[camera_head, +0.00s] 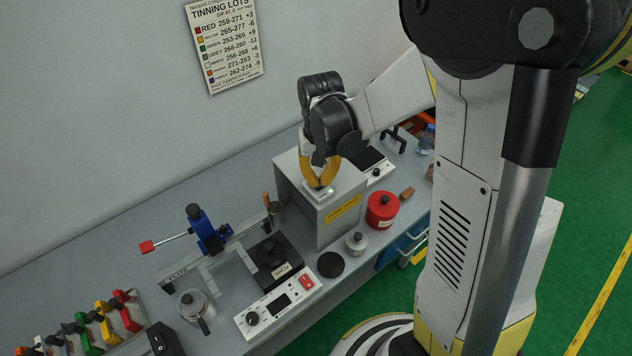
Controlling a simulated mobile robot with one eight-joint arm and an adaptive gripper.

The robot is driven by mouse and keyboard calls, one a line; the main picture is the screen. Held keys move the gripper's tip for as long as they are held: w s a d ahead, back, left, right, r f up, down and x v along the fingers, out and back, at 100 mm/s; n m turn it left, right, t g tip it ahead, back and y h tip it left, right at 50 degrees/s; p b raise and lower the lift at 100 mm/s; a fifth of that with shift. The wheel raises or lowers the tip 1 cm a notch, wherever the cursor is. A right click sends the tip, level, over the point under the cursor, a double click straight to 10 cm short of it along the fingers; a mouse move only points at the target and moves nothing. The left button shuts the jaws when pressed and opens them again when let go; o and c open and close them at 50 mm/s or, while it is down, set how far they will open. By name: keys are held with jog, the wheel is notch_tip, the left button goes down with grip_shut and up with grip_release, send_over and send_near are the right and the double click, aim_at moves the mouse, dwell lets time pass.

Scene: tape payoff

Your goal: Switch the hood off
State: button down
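The hood appears to be the grey box (341,221) with a yellow label on its front edge, standing on the bench; the label's text is too small to read surely. A small pale fitting (319,194) sits on its top near the front edge; I cannot tell whether it is the switch or how it is set. My gripper (319,185) points down over this fitting. Its yellow fingers bow outward and come together at the tips, with nothing visible between them. The tips are at or just above the fitting; contact cannot be told.
In front of the hood are a red pot (382,211), a small metal pot (356,243) and a black disc (331,264). A white control unit (278,302) with a red switch and a blue-clamped stand (207,234) are to the left. Coloured-handled tools (103,321) stand at lower left.

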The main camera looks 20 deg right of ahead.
jog(key=shift+f+b, duration=0.5)
jog(key=shift+f, duration=0.1)
jog(key=shift+r, duration=0.1)
jog(key=shift+r+p, duration=2.35)
jog(key=shift+r, duration=1.15)
jog(key=shift+f, duration=0.1)
